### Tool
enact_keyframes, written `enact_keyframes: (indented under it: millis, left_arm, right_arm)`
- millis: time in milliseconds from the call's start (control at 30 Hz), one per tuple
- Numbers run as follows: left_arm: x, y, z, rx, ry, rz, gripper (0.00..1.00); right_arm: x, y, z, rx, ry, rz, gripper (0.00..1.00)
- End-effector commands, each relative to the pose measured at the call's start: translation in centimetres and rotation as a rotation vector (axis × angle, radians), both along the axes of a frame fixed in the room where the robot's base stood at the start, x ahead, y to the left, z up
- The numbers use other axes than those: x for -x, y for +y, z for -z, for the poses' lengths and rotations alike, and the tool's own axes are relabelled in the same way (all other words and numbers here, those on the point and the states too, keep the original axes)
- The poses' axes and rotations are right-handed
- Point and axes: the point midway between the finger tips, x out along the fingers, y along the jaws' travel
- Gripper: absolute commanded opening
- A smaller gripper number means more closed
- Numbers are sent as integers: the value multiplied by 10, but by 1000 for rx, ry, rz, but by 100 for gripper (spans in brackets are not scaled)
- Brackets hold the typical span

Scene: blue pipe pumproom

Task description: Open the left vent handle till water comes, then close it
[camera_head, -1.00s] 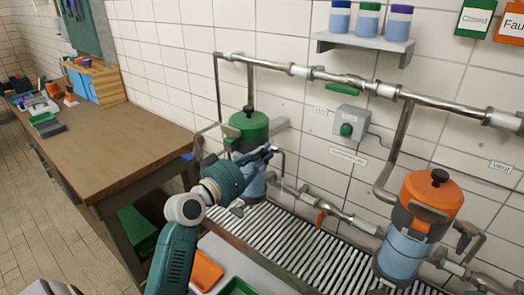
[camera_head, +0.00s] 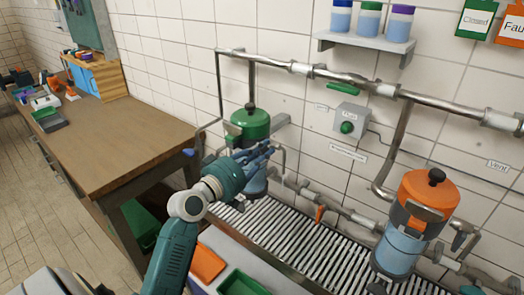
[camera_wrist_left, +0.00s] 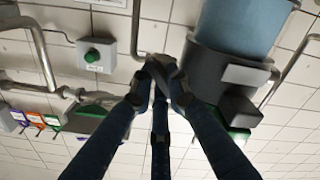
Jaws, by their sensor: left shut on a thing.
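The left filter (camera_head: 250,125) has a green lid with a black knob and stands on the slatted drain. My left gripper (camera_head: 268,150) reaches in front of its right side. In the left wrist view my left fingertips (camera_wrist_left: 163,75) are shut on a small dark grey piece, the left vent handle (camera_wrist_left: 158,66), by a thin pipe beside the filter body (camera_wrist_left: 240,25). The fingers hide most of the handle, so its angle is hard to tell. I see no water coming out. My right gripper is not in view.
A right filter with an orange lid (camera_head: 428,192) stands to the right. A grey box with a green button (camera_head: 347,127) is on the wall. A slatted drain (camera_head: 300,243) runs below the pipes. A wooden workbench (camera_head: 120,145) stands at the left.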

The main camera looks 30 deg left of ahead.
Motion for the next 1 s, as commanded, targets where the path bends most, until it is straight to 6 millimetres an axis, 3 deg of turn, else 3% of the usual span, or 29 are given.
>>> enact_keyframes:
  millis: [67, 100, 133, 567, 1000]
  left_arm:
    - [0, -1, -1, 0, -1, 2, 0]
    - [0, -1, -1, 0, -1, 2, 17]
    - [0, -1, -1, 0, -1, 2, 23]
    - [9, 1, 1, -2, 1, 0, 23]
    - [94, 6, 2, -3, 5, 2, 23]
  right_arm:
    - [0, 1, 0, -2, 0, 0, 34]
    - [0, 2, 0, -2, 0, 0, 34]
    - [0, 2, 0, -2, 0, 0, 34]
    - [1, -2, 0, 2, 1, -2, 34]
    - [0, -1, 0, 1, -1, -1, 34]
